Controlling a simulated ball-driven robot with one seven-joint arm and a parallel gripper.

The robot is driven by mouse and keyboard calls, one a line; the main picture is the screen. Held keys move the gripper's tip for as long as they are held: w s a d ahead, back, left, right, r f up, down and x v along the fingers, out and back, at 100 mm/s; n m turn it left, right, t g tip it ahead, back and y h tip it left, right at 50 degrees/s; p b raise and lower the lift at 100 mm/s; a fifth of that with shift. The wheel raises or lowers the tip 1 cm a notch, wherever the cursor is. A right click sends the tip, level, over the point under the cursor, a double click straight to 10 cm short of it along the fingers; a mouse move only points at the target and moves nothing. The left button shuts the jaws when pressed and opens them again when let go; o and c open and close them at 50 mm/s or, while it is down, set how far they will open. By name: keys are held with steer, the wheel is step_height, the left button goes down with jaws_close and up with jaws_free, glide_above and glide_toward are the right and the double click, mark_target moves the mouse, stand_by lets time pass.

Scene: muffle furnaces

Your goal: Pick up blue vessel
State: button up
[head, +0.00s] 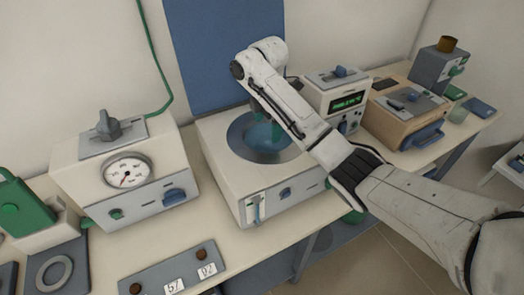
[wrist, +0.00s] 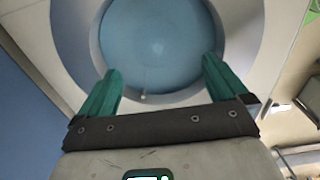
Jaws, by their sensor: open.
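The blue vessel (wrist: 155,40) shows in the wrist view as a round, smooth blue shape inside the grey-blue ring of a round opening. In the head view the vessel (head: 264,143) sits in the round well of the white machine (head: 217,150), partly hidden by my arm. My gripper (wrist: 161,66) is open, with its two green fingers apart over the lower part of the vessel and ring. In the head view my gripper (head: 268,122) points down into the well. I cannot tell whether the fingers touch the vessel.
The machine's raised blue lid (head: 222,55) stands behind the well. A white box with a dial gauge (head: 127,170) stands to the left. A box with a green display (head: 346,102) and a tan box (head: 403,110) stand to the right. A grey plate with labels (head: 172,272) lies in front.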

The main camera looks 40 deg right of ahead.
mark_target(267, 142)
step_height(267, 142, down, 4)
steer(key=shift+f+b, duration=0.25)
steer(key=shift+b, duration=0.35)
steer(key=shift+d+f+p, duration=0.15)
steer(key=shift+f+p, duration=0.1)
steer(key=shift+f, duration=1.2)
steer(key=shift+d+f+p, duration=0.1)
steer(key=shift+f+p, duration=0.15)
steer(key=shift+f, duration=1.15)
steer(key=shift+w+r, duration=0.1)
steer(key=c, duration=1.3)
